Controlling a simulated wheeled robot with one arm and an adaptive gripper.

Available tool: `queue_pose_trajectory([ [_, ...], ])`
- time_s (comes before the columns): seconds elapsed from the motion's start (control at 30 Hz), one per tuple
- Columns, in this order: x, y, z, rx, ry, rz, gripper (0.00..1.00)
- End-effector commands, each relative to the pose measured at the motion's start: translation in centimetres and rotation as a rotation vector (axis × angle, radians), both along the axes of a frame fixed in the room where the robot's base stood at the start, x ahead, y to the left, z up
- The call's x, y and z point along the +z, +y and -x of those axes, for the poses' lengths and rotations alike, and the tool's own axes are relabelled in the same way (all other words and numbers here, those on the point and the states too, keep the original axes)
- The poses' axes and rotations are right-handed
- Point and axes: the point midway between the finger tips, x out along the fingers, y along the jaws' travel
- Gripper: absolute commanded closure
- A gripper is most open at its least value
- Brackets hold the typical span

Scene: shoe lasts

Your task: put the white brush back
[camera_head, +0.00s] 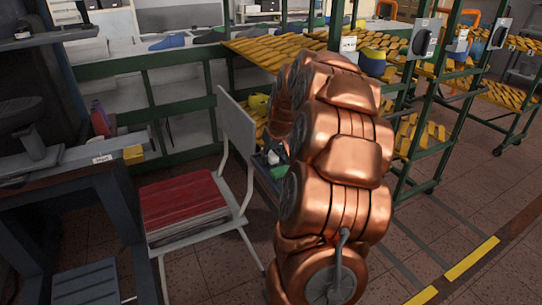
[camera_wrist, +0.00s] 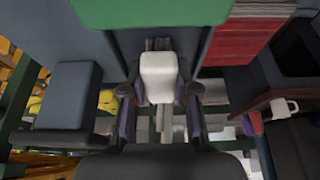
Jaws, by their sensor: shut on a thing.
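The white brush (camera_wrist: 158,78) shows in the middle of the wrist view, between the two fingers of my gripper (camera_wrist: 159,92). My gripper is shut on it, with a finger against each side. Only a blocky white part of the brush shows clearly; a dark part (camera_wrist: 158,44) sits just beyond it. In the head view my copper arm hides most of the gripper. A small white patch shows at the arm's left edge, but I cannot tell whether it is the brush.
A chair (camera_head: 237,128) with a red stack (camera_head: 183,207) stands left of my arm. A workbench (camera_head: 75,158) is at far left. Green racks (camera_head: 437,95) with yellow shoe lasts stand behind and right. A green surface (camera_wrist: 150,12) crosses the wrist view's top. Floor at right is clear.

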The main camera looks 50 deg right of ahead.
Motion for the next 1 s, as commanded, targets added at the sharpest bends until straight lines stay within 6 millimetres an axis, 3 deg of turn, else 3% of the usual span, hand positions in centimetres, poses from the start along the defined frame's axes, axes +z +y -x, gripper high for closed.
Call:
queue_pose_trajectory([
  [0.17, -0.3, 0.0, 0.0, 0.000, 0.000, 0.000, 1.00],
  [0.2, -0.3, 0.0, 0.0, 0.000, 0.000, 0.000, 0.67],
  [0.4, -0.2, 0.0, 0.0, 0.000, 0.000, 0.000, 0.46],
  [0.77, 0.1, 0.0, 0.0, 0.000, -0.001, 0.000, 0.45],
  [1.0, 2.8, 0.3, 1.0, 0.000, -0.004, 0.003, 0.45],
])
